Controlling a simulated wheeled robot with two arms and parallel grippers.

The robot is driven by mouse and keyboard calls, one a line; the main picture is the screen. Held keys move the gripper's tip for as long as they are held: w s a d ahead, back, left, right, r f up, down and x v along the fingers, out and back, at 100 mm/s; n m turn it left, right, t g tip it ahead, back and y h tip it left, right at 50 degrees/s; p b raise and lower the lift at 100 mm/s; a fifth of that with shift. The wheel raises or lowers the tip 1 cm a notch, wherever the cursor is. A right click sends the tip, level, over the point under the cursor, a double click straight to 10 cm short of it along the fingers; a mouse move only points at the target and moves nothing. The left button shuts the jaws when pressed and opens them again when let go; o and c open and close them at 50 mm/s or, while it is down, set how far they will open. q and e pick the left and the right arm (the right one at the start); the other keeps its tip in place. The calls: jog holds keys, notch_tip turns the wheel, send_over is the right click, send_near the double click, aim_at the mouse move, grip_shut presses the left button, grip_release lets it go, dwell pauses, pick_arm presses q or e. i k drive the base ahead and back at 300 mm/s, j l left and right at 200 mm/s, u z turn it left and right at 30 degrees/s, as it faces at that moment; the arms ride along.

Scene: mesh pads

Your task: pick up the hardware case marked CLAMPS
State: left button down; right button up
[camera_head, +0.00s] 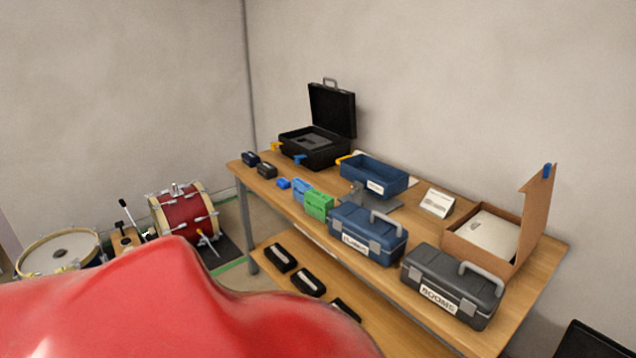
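A blue hardware case (374,230) with grey latches and a grey handle stands shut on the wooden table. Its white front label is small and blurred; it looks like CLAMPS, but I cannot read it surely. To its right, near the table's front edge, stands a dark grey case (462,278) of similar shape, with a label that reads BOOMS. Neither of my grippers is in view.
On the wooden table (553,254) are an open cardboard box (527,228), a blue open bin (384,169), a green block (318,206) and an open black case (333,110). Several black items lie on the lower shelf. Drums (184,211) stand at left.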

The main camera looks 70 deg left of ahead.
aim_at(380, 237)
jog(key=u, duration=1.9)
jog(key=i+l+u, duration=0.15)
jog(key=l, duration=0.1)
